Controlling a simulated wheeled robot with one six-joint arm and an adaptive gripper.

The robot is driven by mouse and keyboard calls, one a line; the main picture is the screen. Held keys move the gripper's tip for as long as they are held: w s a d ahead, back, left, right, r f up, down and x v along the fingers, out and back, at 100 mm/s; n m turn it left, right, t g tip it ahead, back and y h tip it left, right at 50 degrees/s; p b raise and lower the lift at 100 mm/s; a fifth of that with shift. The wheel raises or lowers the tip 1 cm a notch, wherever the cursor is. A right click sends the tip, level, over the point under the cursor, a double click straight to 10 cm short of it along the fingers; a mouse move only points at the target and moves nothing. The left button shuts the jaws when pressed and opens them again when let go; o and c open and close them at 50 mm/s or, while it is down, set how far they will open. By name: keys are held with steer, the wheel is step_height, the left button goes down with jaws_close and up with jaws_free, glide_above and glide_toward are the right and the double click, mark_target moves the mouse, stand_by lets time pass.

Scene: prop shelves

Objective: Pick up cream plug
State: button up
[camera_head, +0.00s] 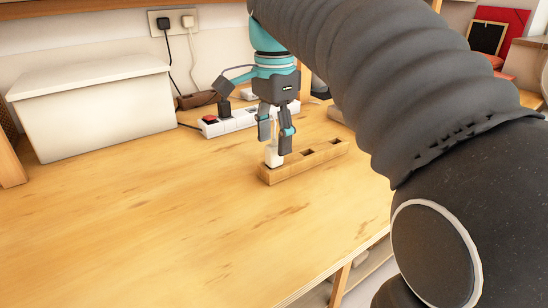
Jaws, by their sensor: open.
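A cream plug (273,157) stands upright at the left end of a wooden block (318,161) with square holes. My gripper (275,141) points down over this plug, with its fingers apart. The fingertips are at the height of the plug's top, one to each side in the picture; I cannot tell whether they touch it. The lower part of the plug is in or behind the block.
A white power strip (232,121) with a black plug (224,108) lies behind my gripper. A white lidded box (95,115) stands at the back left. A wall outlet (160,22) holds a black and a white plug. The table's front left is clear.

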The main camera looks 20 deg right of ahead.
steer(key=shift+f, duration=1.1)
jaws_close()
steer(key=shift+r, duration=0.15)
